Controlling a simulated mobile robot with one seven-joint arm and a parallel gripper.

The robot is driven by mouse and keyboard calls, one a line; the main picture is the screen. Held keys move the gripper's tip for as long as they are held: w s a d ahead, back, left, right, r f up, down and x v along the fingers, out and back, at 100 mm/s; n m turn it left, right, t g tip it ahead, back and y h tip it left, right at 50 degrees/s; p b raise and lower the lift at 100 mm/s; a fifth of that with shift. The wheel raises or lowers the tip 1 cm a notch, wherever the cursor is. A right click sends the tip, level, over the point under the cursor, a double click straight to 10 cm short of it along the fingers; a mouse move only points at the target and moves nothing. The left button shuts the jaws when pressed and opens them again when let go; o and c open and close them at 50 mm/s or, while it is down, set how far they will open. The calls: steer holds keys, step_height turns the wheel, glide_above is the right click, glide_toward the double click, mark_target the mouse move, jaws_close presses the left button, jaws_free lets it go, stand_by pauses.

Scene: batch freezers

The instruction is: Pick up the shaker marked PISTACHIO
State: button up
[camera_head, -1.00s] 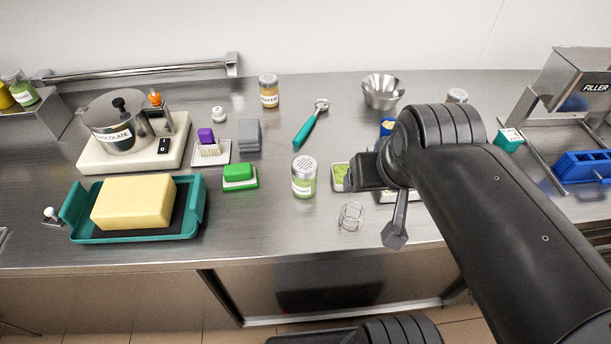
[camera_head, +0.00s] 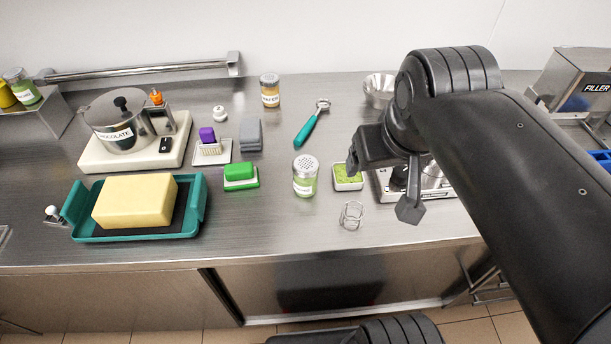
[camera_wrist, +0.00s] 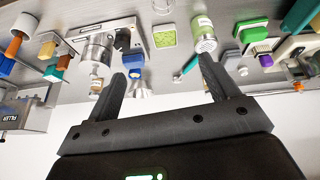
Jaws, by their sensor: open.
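A clear shaker with a grey perforated lid and pale green contents (camera_head: 305,176) stands upright on the steel counter, near the middle of the head view. Its small label is too blurred to read. My gripper (camera_wrist: 160,68) is open and empty, to the right of the shaker in the head view. A second green-filled jar (camera_head: 22,86) stands on the raised shelf at far left, its label also unclear.
A square dish of green crumbs (camera_head: 347,178) stands just right of the shaker, and a wire ring stand (camera_head: 351,215) in front. A green block (camera_head: 240,173) is to the left. A teal-handled scoop (camera_head: 311,124) and a wafer jar (camera_head: 270,91) are behind. Counter directly before the shaker is clear.

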step_height(320, 180, down, 4)
steer(key=w+n+g+h, duration=0.2)
steer(key=n+g+h, duration=0.15)
steer(key=n, duration=0.35)
step_height(320, 180, up, 4)
steer(key=n+t+h, duration=0.8)
steer(key=n+h, duration=0.3)
steer(key=n, duration=0.6)
glide_above(297, 176)
steer(key=s+v, duration=0.1)
steer(key=v, duration=0.4)
steer(key=shift+t, duration=0.45)
steer(key=f, duration=1.8)
steer(key=shift+w+a+f, duration=0.15)
steer(key=shift+a+f, duration=0.15)
steer(key=shift+f, duration=0.05)
steer(key=shift+w+d+f, duration=0.15)
steer(key=shift+d, duration=0.05)
steer(key=x, duration=1)
steer(key=shift+w+f, duration=0.25)
steer(key=shift+w, duration=0.1)
steer(key=shift+a, duration=0.1)
steer(key=c, duration=1.1)
